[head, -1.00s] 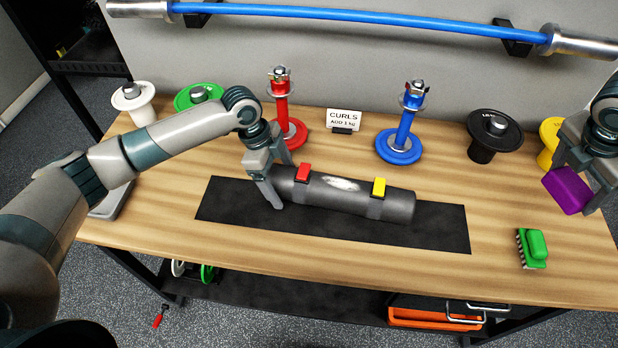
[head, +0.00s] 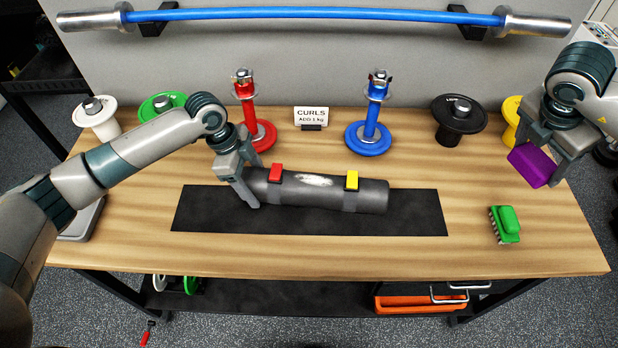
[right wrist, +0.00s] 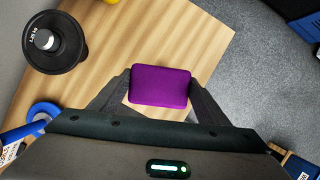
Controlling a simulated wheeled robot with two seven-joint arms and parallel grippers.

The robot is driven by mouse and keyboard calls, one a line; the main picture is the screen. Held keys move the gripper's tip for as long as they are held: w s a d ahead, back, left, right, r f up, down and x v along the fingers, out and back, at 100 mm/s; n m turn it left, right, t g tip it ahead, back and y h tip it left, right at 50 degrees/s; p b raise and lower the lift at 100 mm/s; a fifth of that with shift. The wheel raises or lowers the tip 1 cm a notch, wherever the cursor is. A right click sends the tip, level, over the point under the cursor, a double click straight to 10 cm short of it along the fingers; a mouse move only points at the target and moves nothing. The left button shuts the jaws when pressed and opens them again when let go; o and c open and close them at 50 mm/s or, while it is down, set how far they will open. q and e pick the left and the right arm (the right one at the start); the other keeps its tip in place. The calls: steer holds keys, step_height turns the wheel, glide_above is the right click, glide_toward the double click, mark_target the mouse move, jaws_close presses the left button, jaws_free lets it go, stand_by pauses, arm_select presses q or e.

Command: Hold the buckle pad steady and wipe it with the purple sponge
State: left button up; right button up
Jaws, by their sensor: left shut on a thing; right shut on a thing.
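The buckle pad (head: 330,192) is a dark grey roll with a red buckle (head: 276,171), a yellow buckle (head: 351,180) and a whitish smear (head: 314,180) between them. It lies on a black mat (head: 415,222). My left gripper (head: 247,190) is shut on the pad's left end. My right gripper (head: 541,170) is shut on the purple sponge (head: 531,166) above the table's right part, apart from the pad. In the right wrist view the sponge (right wrist: 160,86) sits between the fingertips, over the table's edge.
A green brush (head: 506,223) lies on the wooden table (head: 330,255) at the right. Behind the pad stand a red post (head: 246,95), a sign (head: 311,117), a blue post (head: 371,115) and a black weight (head: 458,118). Bare wood lies between mat and brush.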

stand_by(0.4)
steer(key=w+a+f+n+t+y, duration=0.25)
steer(key=a+n, duration=0.45)
steer(key=a, duration=0.4)
steer(key=w+a+f+n+t+y, duration=0.15)
steer(key=w+a+n, duration=0.25)
steer(key=a+n, duration=0.55)
steer(key=s+a+r+n+g+y, duration=0.1)
steer(key=a+n+g+y, duration=0.3)
steer(key=a+n, duration=1)
steer(key=a+g, duration=0.1)
steer(key=a, duration=1.2)
steer(key=shift+a+r, duration=0.3)
steer(key=shift+a, duration=0.1)
steer(key=shift+f, duration=0.15)
steer(key=shift+f, duration=2.35)
steer(key=shift+f, duration=0.1)
